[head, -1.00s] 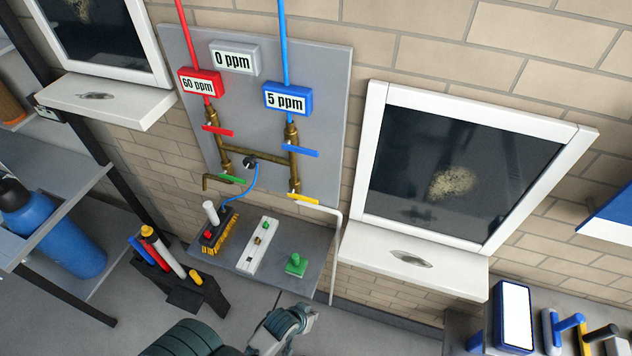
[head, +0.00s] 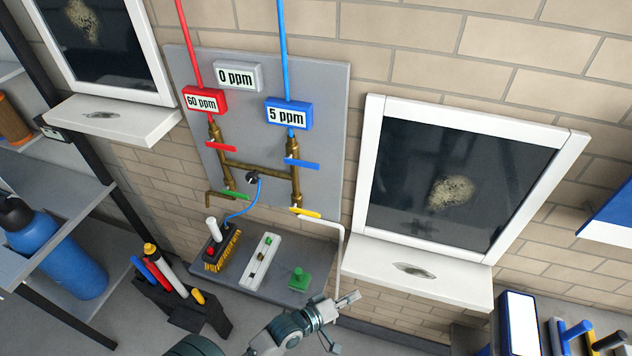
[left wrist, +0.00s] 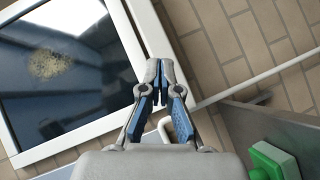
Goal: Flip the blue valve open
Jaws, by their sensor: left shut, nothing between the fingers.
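The blue valve handle (head: 302,163) is a flat bar on the brass pipe under the blue "5 ppm" display (head: 289,113). It lies roughly crosswise to the upright pipe, tilted slightly in the picture. My left gripper (head: 352,298) is low in the head view, below and right of the blue valve, apart from it and near the right end of the shelf. In the left wrist view, the left gripper (left wrist: 160,68) has its fingers together with nothing between them. The blue valve is not seen in that view. My right gripper is in neither view.
Red (head: 220,146), green (head: 235,195) and yellow (head: 305,212) handles sit on the same pipework. A white pipe (head: 341,255) runs down beside the panel. The shelf (head: 318,262) holds a brush, a white strip and a green block (head: 299,280). A framed window (head: 460,185) is at right.

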